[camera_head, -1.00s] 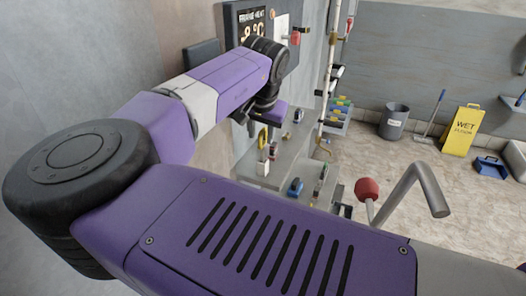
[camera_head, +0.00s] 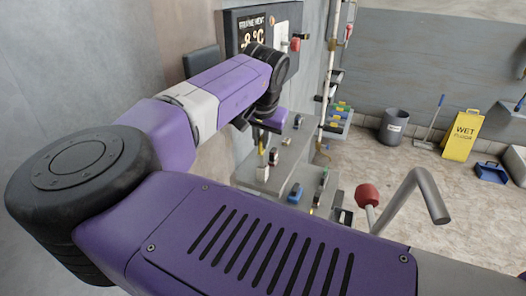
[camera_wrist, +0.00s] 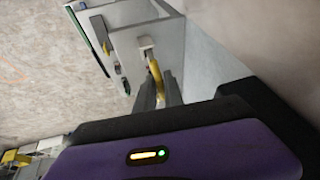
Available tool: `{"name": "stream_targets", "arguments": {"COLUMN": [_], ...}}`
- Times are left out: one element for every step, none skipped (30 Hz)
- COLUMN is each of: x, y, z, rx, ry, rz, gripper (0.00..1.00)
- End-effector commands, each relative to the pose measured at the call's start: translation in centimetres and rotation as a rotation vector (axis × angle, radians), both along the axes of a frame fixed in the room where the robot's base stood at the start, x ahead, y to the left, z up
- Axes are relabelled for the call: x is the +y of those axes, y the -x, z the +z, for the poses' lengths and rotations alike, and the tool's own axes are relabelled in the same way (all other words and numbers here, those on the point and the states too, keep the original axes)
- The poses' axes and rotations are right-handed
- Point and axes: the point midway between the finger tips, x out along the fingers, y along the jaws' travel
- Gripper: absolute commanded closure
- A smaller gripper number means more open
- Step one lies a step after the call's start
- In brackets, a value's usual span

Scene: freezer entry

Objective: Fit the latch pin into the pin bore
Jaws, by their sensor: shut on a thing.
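My gripper (camera_wrist: 159,92) is shut on a slim yellow piece, which I take to be the latch pin (camera_wrist: 155,70). In the wrist view its far end meets or overlaps a small white block (camera_wrist: 146,42) on a grey shelf. I cannot tell whether the pin touches or enters this block, and no bore opening is visible. In the head view the yellow pin (camera_head: 262,141) hangs below my gripper (camera_head: 257,130), above the white block (camera_head: 262,173). My arm partly hides the area.
The grey stepped shelf (camera_head: 290,157) carries several small fittings, including a blue one (camera_head: 295,193). A vertical pipe (camera_head: 328,90) stands close to its right. A red knob (camera_head: 367,195) and bent grey bar (camera_head: 413,195) stand at front right.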

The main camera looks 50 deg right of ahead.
Motion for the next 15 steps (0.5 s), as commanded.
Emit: {"name": "stream_targets", "arguments": {"x": [0.1,0.1,0.11,0.11,0.11,0.12,0.12,0.11,0.12,0.12,0.12,0.12,0.13,0.13,0.13], "y": [-0.14,-0.14,-0.15,-0.15,-0.17,-0.16,-0.18,-0.18,-0.18,-0.19,-0.19,-0.2,-0.21,-0.21,-0.21], "z": [0.19,0.24,0.3,0.35,0.39,0.46,0.51,0.54,0.61,0.64,0.69,0.74,0.79,0.83,0.88], "rx": [-0.003,-0.003,-0.003,-0.003,-0.003,-0.004,-0.004,-0.004,-0.004,-0.004,-0.005,-0.005,-0.005,-0.005,-0.005], "ry": [-0.001,-0.001,-0.001,-0.001,-0.001,-0.001,-0.001,-0.001,-0.001,-0.001,-0.001,-0.001,-0.001,-0.001,-0.001], "rz": [0.002,0.002,0.002,0.002,0.002,0.003,0.003,0.003,0.003,0.003,0.003,0.003,0.003,0.003,0.003], "gripper": [1.0,1.0,1.0,1.0,1.0,1.0,1.0,1.0,1.0,1.0,1.0,1.0,1.0,1.0,1.0]}}
